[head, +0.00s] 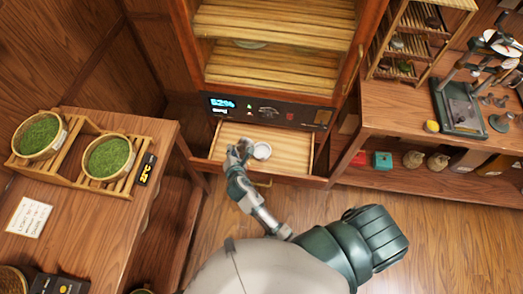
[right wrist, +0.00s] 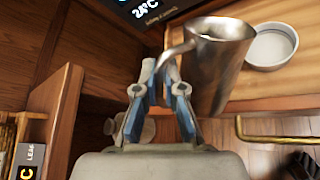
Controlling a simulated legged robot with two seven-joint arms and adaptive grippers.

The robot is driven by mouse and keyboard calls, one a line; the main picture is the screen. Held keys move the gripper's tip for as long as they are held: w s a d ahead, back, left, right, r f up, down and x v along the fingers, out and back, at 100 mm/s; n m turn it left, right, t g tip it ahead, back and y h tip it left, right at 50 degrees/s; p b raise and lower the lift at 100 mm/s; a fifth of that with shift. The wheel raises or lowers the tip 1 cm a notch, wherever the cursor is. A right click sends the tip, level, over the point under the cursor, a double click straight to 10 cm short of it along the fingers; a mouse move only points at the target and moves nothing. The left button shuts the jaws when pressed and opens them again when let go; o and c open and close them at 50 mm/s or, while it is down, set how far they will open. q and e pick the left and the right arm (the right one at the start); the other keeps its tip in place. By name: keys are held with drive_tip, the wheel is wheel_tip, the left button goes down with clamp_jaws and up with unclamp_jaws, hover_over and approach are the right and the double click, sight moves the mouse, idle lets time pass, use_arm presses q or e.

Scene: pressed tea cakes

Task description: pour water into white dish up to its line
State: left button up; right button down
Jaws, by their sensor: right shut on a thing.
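A small round white dish (head: 262,151) sits in the open drawer (head: 295,156) under the cabinet. It also shows at the upper right of the right wrist view (right wrist: 271,47); no water or line can be made out in it. My right gripper (head: 240,152) is over the left part of the drawer, just left of the dish. In the right wrist view it (right wrist: 168,75) is shut on the handle of a metal jug (right wrist: 213,72). My left gripper is not in view.
The cabinet (head: 285,17) has slatted shelves and a lit display panel (head: 268,110) above the drawer. A brass drawer handle (right wrist: 275,130) is near the jug. Left, a table (head: 75,210) bears two green-filled baskets. Right, a wooden bench (head: 400,122) holds tools. Floor in front is clear.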

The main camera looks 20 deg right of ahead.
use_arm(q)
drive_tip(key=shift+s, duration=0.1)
